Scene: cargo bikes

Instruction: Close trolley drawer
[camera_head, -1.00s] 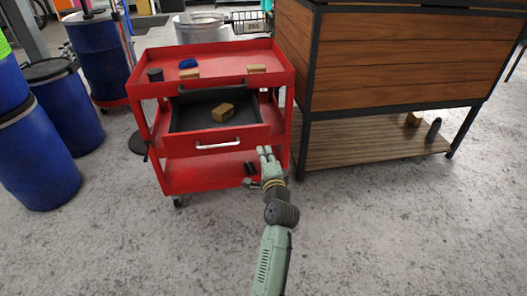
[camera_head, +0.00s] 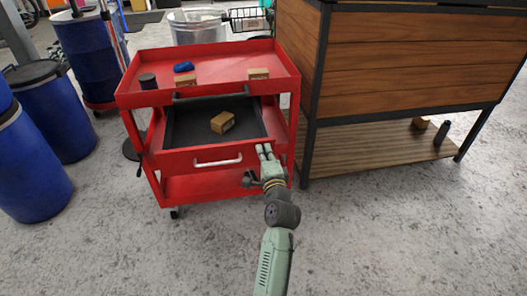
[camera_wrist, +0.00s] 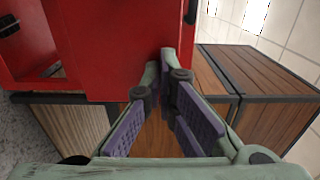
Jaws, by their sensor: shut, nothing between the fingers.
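The red trolley (camera_head: 215,62) stands ahead of me. Its drawer (camera_head: 190,159) is pulled open, with a dark inside and a silver handle (camera_head: 217,161) on the red front. A small cardboard box (camera_head: 222,122) lies in the drawer. My gripper (camera_head: 264,150) is shut and empty, with its fingertips at the right end of the drawer front, right of the handle. In the wrist view, the fingertips (camera_wrist: 167,60) meet close to a red panel (camera_wrist: 110,45); I cannot tell whether they touch it.
A wooden cabinet (camera_head: 400,70) with a low shelf (camera_head: 370,147) stands close to the trolley's right. Blue barrels (camera_head: 55,115) stand at the left. A black cup (camera_head: 148,81), a blue item (camera_head: 183,67) and small boxes sit on the trolley top. The front floor is clear.

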